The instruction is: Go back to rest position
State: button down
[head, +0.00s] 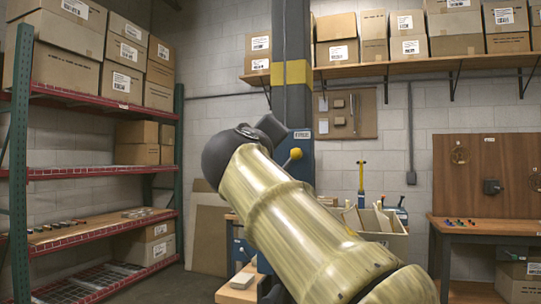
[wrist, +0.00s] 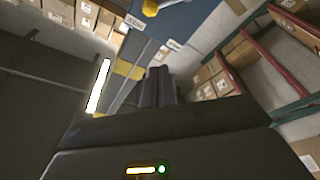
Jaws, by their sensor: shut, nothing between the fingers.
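My gripper (wrist: 158,78) shows in the wrist view with its two dark fingers together and nothing between them. It points up toward a blue post and the boxes on the wall. In the head view my pale yellow arm rises from the lower right to the middle of the picture. A dark rounded joint tops it, and the fingers cannot be made out there. The arm is in the air and hides part of the scene behind it.
A red-and-green shelf rack (head: 90,172) with cardboard boxes stands at the left. A workbench (head: 490,227) with small parts is at the right. A post with a yellow band (head: 291,73) stands behind my arm. A bin (head: 375,222) is beyond it. Floor shows at lower left.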

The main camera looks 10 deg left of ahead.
jog(key=shift+w+f, duration=0.1)
jog(key=w+d+f+g, duration=0.2)
jog(key=d+f, duration=0.1)
jog(key=f, duration=0.6)
jog(key=w+d+f+g, duration=0.2)
jog(key=f+g, duration=0.1)
jog(key=f, duration=0.5)
jog(key=w+d+f+g, duration=0.2)
jog(key=d+f, duration=0.1)
jog(key=f, duration=0.6)
jog(key=s+d+f+m+g, duration=0.2)
jog(key=s+d+f, duration=0.15)
jog(key=f, duration=0.55)
jog(key=s+d+f+m+g, duration=0.1)
jog(key=s+d+f+g, duration=0.15)
jog(key=d+f, duration=0.45)
jog(key=s+d+f+m+g, duration=0.3)
jog(key=s+f, duration=0.6)
jog(key=f, duration=0.1)
jog(key=s+d+f+m+g, duration=0.3)
jog(key=s+f, duration=0.7)
jog(key=w+p+v, duration=0.3)
jog(key=p+v, duration=1.2)
jog(key=w+d+r+p+v, duration=0.1)
jog(key=w+p+v, duration=0.2)
jog(key=p+v, duration=1.2)
jog(key=shift+w+d+r+y+p, duration=0.2)
jog(key=shift+d+r+y+p, duration=0.15)
jog(key=shift+p, duration=0.3)
jog(key=shift+f, duration=0.1)
